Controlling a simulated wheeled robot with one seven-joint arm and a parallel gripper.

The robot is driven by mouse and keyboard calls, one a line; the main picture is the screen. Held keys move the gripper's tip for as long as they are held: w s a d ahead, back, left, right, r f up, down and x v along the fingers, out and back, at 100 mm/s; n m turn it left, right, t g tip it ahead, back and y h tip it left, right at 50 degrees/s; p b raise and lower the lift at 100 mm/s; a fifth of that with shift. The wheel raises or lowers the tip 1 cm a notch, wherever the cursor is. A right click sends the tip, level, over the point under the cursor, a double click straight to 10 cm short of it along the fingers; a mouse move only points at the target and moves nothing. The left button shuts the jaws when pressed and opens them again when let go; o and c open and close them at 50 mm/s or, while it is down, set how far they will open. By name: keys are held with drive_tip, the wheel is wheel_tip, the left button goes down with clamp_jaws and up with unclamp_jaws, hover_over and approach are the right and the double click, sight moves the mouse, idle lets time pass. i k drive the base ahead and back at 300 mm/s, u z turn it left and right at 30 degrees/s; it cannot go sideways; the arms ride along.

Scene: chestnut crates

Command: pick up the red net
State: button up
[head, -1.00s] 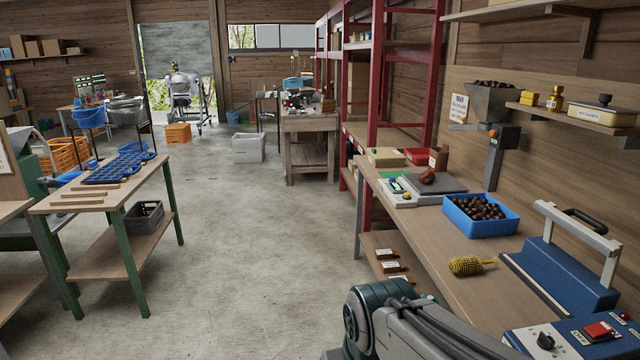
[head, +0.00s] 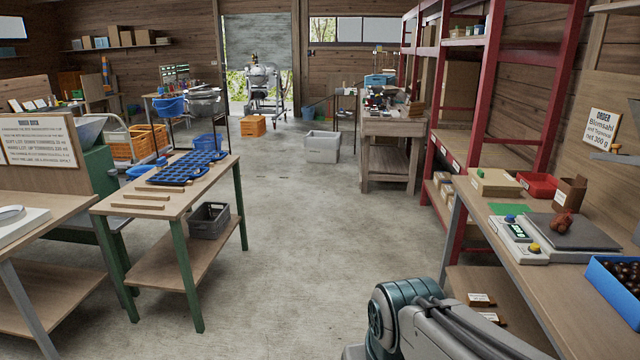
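A small reddish-brown bundle (head: 563,224), which looks like the red net, sits on the dark plate of a scale (head: 575,236) on the right-hand bench. It is too small to make out its mesh or what is in it. Part of my arm shows at the bottom of the picture, left of the bench's near end and well short of the bundle. My gripper itself is out of view.
A blue crate of chestnuts (head: 606,290) is cut off at the right edge. A green-legged table (head: 180,215) stands left. The concrete floor (head: 310,230) between is clear.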

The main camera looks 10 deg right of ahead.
sight(561, 222)
drive_tip(key=z, duration=0.1)
drive_tip(key=i, duration=1.6)
drive_tip(key=z, duration=0.95)
drive_tip(key=i, duration=1)
drive_tip(key=z, duration=1.5)
drive_tip(key=i, duration=0.55)
drive_tip(key=z, duration=0.35)
